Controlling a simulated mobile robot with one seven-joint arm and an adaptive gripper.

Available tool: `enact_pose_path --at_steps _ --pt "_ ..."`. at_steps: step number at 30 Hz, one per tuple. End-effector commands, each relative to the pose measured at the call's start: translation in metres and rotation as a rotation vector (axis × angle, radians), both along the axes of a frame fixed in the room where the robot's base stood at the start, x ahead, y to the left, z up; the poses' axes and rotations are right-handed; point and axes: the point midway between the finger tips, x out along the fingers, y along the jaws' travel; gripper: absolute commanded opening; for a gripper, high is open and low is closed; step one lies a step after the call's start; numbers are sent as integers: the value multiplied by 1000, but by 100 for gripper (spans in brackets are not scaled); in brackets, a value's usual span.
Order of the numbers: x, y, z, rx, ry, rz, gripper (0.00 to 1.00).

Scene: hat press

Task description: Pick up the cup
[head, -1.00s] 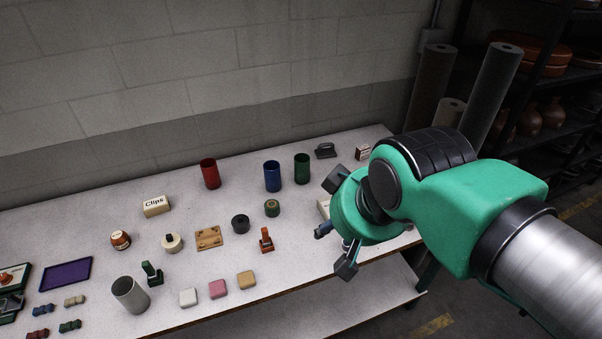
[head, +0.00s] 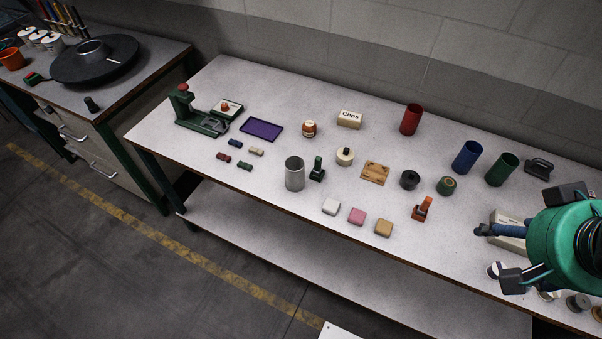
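Several cup-like cylinders stand upright on the long white table. A grey cup (head: 294,174) stands near the front edge, left of the middle. A red cup (head: 411,119), a blue cup (head: 467,157) and a green cup (head: 502,169) stand along the back. The pictures do not show which one the task means. My gripper (head: 505,252) is at the right edge of the head view, over the right part of the table, right of all four cups and apart from them. Its fingers are spread and nothing shows between them.
A small green stapler-like item (head: 317,169) stands close beside the grey cup. White, pink and tan blocks (head: 356,216) lie to its right. A purple tray (head: 261,129) and a green press (head: 197,113) are to the left. Bare tabletop (head: 215,170) lies left of the grey cup.

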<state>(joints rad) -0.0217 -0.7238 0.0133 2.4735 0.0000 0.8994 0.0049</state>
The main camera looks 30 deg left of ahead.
Motion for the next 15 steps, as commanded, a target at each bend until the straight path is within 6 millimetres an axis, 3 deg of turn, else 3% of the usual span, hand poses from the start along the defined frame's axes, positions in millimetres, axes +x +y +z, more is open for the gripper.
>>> enact_pose_path --at_steps 8,15 --pt "48 36 14 4 63 79 67" --pt "102 89 16 1 132 165 67"
